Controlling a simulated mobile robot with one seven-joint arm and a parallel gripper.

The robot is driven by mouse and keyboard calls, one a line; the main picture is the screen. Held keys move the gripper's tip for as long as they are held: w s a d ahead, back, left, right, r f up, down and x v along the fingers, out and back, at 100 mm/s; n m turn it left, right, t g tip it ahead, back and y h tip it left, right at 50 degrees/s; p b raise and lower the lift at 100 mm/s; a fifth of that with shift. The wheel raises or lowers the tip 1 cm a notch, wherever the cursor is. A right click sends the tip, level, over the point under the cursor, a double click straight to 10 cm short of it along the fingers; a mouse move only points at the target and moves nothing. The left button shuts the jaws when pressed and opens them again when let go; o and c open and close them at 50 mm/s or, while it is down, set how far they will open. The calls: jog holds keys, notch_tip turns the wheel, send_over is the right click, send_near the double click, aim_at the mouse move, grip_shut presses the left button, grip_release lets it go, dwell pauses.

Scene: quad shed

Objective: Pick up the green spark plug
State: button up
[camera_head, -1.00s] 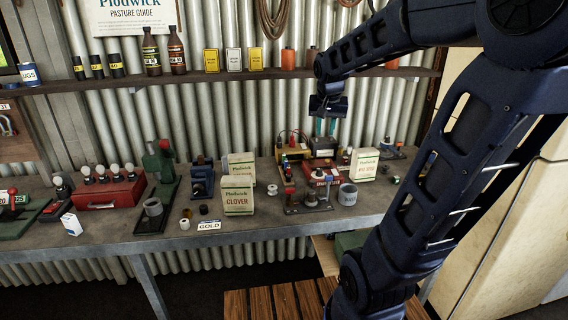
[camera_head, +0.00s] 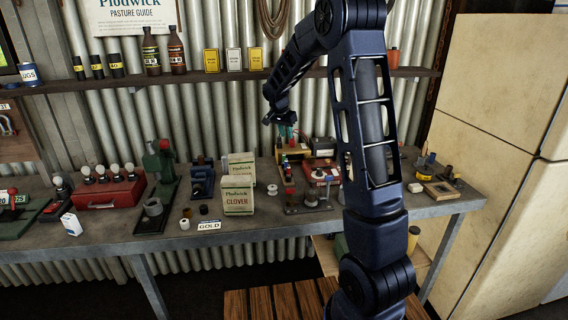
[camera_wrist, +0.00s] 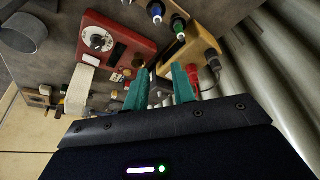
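A small plug-like part with a green band (camera_wrist: 178,24) shows near the top of the wrist view, beside a similar one with a blue band (camera_wrist: 156,12). It looks like the green spark plug, standing near a yellow box (camera_wrist: 188,48). I cannot pick it out in the head view. My gripper (camera_wrist: 160,84) has two teal fingers, apart, with nothing seen held between them. The green-banded part lies beyond the fingertips, not touching them. In the head view my gripper (camera_head: 287,132) hangs above the back of the bench, over the yellow box (camera_head: 293,151).
A red box with a round dial (camera_wrist: 100,38) is beside the plugs. Red and dark connectors with cables stand near the fingers. The corrugated wall (camera_head: 220,115) is close behind. Clover boxes (camera_head: 238,196) stand left on the bench (camera_head: 270,226). A shelf (camera_head: 200,77) runs above.

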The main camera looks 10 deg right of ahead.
send_near(284, 154)
jog(key=shift+m, duration=0.4)
jog(key=shift+x, duration=5.2)
jog(key=shift+w+r, duration=0.1)
jog(key=shift+w, duration=0.1)
grip_shut()
